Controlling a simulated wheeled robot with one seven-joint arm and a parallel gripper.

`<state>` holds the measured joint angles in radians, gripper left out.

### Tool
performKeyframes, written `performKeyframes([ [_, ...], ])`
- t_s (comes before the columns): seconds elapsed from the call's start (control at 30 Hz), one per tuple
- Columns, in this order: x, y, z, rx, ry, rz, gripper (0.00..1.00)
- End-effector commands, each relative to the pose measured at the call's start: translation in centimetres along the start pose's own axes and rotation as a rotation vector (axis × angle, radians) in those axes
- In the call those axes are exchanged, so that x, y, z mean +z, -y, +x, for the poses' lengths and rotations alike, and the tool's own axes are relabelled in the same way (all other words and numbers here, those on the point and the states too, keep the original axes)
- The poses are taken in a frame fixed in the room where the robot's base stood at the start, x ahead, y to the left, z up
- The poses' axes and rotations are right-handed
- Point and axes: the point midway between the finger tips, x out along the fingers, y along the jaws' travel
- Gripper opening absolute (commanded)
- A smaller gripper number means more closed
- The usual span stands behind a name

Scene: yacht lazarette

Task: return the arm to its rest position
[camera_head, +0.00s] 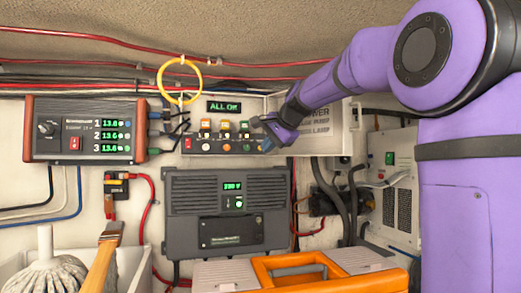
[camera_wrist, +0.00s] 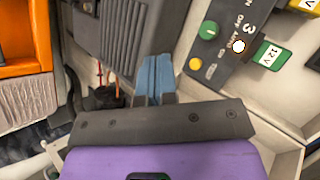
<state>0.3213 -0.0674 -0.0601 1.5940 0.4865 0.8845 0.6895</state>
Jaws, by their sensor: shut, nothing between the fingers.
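My purple arm reaches in from the right in the head view. My gripper (camera_head: 258,122) is at the right end of a small switch panel (camera_head: 215,145) on the back wall. In the wrist view, my gripper's blue fingers (camera_wrist: 155,72) are together with nothing between them. The panel also shows in the wrist view (camera_wrist: 226,45), to the right of the fingers, with a green knob, a yellow button and a 12V label. I cannot tell whether the fingertips touch anything.
A grey unit (camera_head: 228,210) with a green display hangs below the panel. A three-row display box (camera_head: 85,130) is at left. A yellow ring (camera_head: 180,62) hangs above. An orange toolbox (camera_head: 300,275), a brush (camera_head: 103,255) and a rope mop (camera_head: 50,270) stand in front.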

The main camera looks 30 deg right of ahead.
Motion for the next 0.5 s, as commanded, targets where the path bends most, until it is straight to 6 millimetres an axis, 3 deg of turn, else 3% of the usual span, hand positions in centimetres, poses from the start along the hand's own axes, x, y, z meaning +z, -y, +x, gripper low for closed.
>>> performKeyframes([
  [0.5, 0.6, -0.29, -0.23, 0.005, 0.003, -0.018, 0.0],
])
